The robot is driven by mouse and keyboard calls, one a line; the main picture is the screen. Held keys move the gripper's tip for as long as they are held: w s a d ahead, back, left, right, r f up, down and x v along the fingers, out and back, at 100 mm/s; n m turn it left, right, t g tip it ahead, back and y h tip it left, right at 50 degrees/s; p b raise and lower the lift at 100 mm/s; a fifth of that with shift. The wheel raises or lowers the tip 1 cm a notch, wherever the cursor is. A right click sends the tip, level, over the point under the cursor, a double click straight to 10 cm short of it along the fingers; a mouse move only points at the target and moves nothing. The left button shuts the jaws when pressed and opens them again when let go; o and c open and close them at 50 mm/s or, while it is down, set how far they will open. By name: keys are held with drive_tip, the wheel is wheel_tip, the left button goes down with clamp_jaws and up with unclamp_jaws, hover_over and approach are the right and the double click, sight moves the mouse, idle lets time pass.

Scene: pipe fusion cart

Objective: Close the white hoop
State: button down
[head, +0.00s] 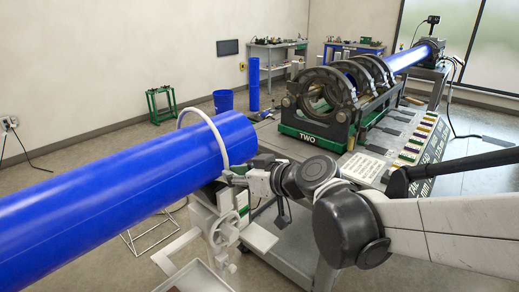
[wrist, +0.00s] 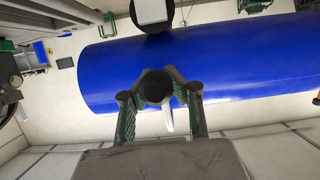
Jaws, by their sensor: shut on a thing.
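The white hoop (head: 216,126) arches over the near blue pipe (head: 110,178) close to its right end in the head view. Its right limb comes down the pipe's near side to my gripper (head: 230,177). My gripper is shut on the hoop's near end, beside the pipe and above the white stand. The grip contact is partly hidden by a dark round part. The hoop's far lower side is hidden behind the pipe.
A white stand (head: 220,228) with a handwheel is under the pipe. The fusion machine (head: 325,110) with dark ring clamps stands at the back right, beside a panel (head: 410,140) of coloured labels. A blue bin (head: 223,101) and green frame (head: 162,104) stand behind on open floor.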

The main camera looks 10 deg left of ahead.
drive_tip(key=shift+s+f, duration=0.1)
drive_tip(key=shift+f, duration=0.1)
drive_tip(key=c, duration=1.8)
unclamp_jaws()
drive_tip(key=shift+d+r, duration=0.1)
drive_tip(key=v, duration=1.1)
drive_tip(key=shift+s+d+r, duration=0.1)
drive_tip(key=shift+s+d, duration=0.1)
drive_tip(key=shift+d, duration=0.1)
